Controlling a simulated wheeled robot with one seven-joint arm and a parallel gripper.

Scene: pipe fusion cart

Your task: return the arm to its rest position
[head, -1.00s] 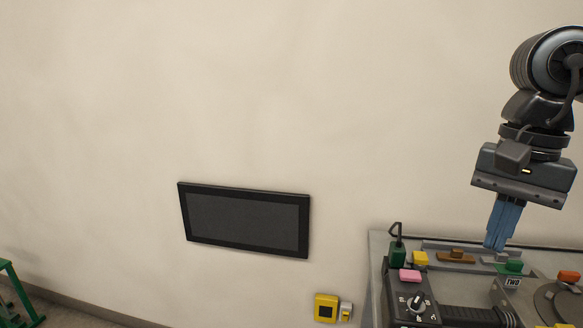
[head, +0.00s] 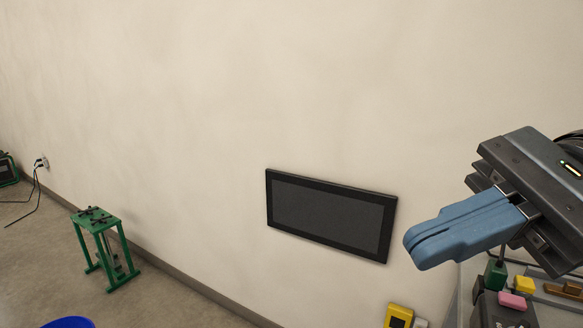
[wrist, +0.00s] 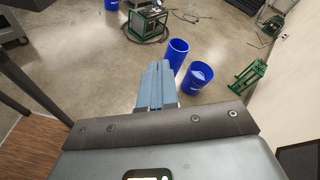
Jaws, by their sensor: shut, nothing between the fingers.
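My gripper (head: 416,246) is at the right of the head view, raised in front of the wall and beside the cart. Its blue fingers point left and slightly down. They are shut together with nothing between them. In the wrist view my gripper (wrist: 158,64) points out over open floor, its fingers together. Most of my arm lies outside the head view.
The cart top (head: 467,290) with several small coloured blocks is at lower right, partly hidden by my gripper. A dark screen (head: 330,215) hangs on the wall.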

